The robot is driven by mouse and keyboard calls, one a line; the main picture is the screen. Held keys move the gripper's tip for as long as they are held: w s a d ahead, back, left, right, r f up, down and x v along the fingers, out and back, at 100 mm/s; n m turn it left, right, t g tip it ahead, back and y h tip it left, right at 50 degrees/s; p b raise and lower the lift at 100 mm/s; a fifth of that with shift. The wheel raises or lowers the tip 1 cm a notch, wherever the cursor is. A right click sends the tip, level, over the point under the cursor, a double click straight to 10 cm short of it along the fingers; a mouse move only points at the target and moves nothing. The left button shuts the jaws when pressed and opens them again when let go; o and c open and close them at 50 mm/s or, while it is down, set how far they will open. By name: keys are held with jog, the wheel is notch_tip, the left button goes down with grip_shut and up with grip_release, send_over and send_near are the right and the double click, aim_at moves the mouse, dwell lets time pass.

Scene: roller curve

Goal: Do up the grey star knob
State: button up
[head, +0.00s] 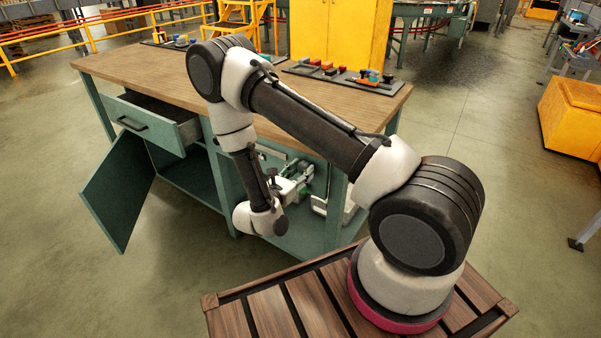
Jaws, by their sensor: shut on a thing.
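My gripper (292,187) reaches into the open right bay of the green workbench (337,215). Its fingers are small here and partly merge with the fittings around them. It is shut on a small part at a light grey and green fitting (303,171) inside the bay. The part between the jaws is mostly hidden; its place fits the grey star knob, but its star shape cannot be made out. How far the knob is turned cannot be told.
The drawer (151,119) stands pulled out and the cabinet door (118,193) hangs open at the left. Trays of coloured parts (325,69) lie on the wooden top (160,72). Bay walls close around my gripper.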

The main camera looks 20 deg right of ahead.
jog(key=shift+a+r, duration=0.1)
jog(key=o, duration=1)
jog(key=shift+o, duration=0.2)
jog(key=v, duration=1.2)
